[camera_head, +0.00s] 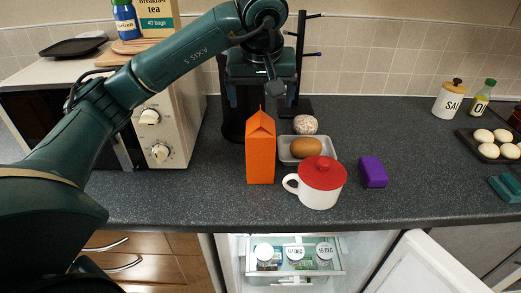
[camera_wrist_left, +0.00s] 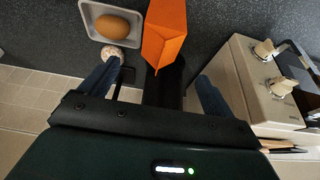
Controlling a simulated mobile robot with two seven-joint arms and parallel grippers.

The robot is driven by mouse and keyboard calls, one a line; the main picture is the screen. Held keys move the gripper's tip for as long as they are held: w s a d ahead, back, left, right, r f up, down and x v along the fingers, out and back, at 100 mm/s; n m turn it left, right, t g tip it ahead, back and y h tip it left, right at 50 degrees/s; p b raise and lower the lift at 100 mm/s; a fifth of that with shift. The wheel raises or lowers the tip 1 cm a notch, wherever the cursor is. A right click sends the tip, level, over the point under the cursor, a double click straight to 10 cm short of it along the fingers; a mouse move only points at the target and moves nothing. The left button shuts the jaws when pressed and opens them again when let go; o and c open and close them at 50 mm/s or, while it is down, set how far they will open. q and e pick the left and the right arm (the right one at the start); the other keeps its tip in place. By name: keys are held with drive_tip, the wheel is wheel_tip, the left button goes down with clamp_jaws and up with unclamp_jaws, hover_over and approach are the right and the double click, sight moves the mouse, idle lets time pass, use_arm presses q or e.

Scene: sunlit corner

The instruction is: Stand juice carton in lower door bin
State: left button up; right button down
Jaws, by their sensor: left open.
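The orange juice carton (camera_head: 261,153) stands upright on the dark counter, its gabled top up. It also shows in the left wrist view (camera_wrist_left: 165,30), ahead of the fingers. My left gripper (camera_head: 262,100) is open and empty, pointing down above and behind the carton; in the left wrist view its two fingers (camera_wrist_left: 157,85) are spread wide, with the carton beyond their tips. The white fridge door (camera_head: 428,267) stands open below the counter at the lower right. Its lower bin cannot be made out. My right gripper is not in view.
A white mug with a red lid (camera_head: 319,184), a grey tray (camera_head: 286,157) with a brown egg-shaped item, and a purple block (camera_head: 373,172) stand right of the carton. A microwave (camera_head: 180,125) is left. The open fridge shows a clear drawer (camera_head: 296,276) with jars.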

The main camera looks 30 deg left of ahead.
sight(260, 113)
use_arm(q)
drive_tip(key=x, duration=0.4)
drive_tip(key=shift+w+a+f, duration=0.1)
drive_tip(key=shift+a+f, duration=0.05)
drive_tip(key=shift+f, duration=0.25)
drive_tip(key=p+x, duration=0.1)
drive_tip(key=x, duration=0.3)
drive_tip(key=shift+w+a+f, duration=0.2)
drive_tip(key=shift+w+f, duration=0.1)
drive_tip(key=shift+f, duration=0.05)
drive_tip(key=c, duration=1.9)
clamp_jaws()
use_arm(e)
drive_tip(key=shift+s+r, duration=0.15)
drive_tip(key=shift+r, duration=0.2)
